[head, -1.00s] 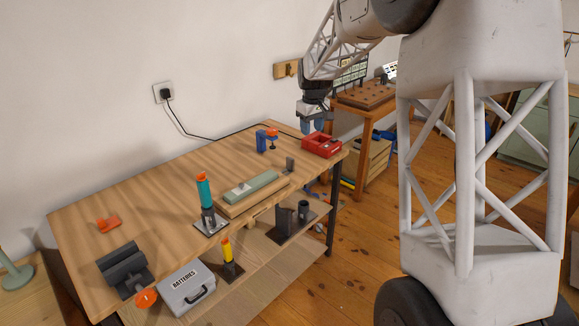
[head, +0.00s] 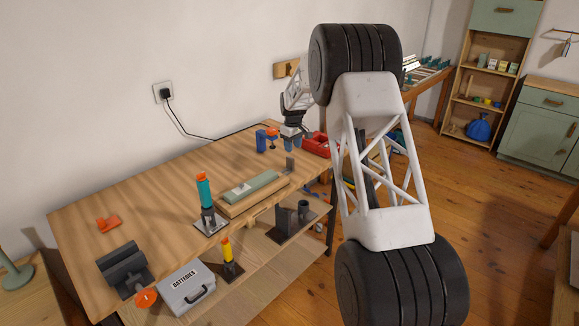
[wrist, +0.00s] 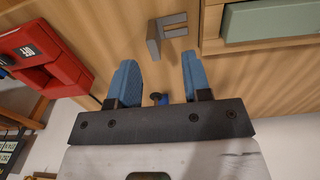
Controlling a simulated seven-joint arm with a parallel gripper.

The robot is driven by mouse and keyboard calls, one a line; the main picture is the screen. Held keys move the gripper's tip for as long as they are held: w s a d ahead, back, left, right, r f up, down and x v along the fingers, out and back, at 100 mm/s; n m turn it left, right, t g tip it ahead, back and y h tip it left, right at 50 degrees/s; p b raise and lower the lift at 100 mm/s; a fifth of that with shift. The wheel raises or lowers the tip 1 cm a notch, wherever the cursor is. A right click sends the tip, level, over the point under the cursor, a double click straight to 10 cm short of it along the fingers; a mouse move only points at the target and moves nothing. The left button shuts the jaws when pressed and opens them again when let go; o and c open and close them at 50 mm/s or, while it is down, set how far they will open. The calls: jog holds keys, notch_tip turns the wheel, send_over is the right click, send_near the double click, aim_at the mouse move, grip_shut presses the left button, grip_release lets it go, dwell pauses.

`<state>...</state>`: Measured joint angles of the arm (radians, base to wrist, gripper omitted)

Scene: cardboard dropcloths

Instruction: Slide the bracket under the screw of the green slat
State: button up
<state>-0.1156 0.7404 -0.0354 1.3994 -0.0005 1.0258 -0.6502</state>
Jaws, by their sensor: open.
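The bracket (head: 290,166) is a small grey angled piece standing on the bench, just beyond the right end of the green slat (head: 252,186). The slat lies on a wooden base. In the wrist view the bracket (wrist: 166,34) is ahead of my fingertips, with part of the green slat (wrist: 268,20) to its right. My gripper (head: 292,143) is over the far right part of the bench, behind the bracket in the head view. In the wrist view its blue fingers (wrist: 157,66) are apart with no bracket between them. I cannot make out the slat's screw.
A red box (head: 315,144) is close to my gripper, at left in the wrist view. A blue and orange tool (head: 262,140) stands nearby on the bench. A teal bottle-like tool (head: 205,195) stands left of the slat.

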aim_at(290, 169)
jog(key=w+f, duration=0.1)
jog(key=f, duration=0.1)
jog(key=w+a+f, duration=0.1)
jog(key=f, duration=0.1)
jog(key=shift+w, duration=0.35)
jog(key=shift+f, duration=1.2)
jog(key=shift+f, duration=0.1)
jog(key=shift+w+f, duration=0.15)
jog(key=shift+f, duration=1.15)
jog(key=shift+w+f, duration=0.1)
jog(key=shift+f, duration=1.15)
grip_shut()
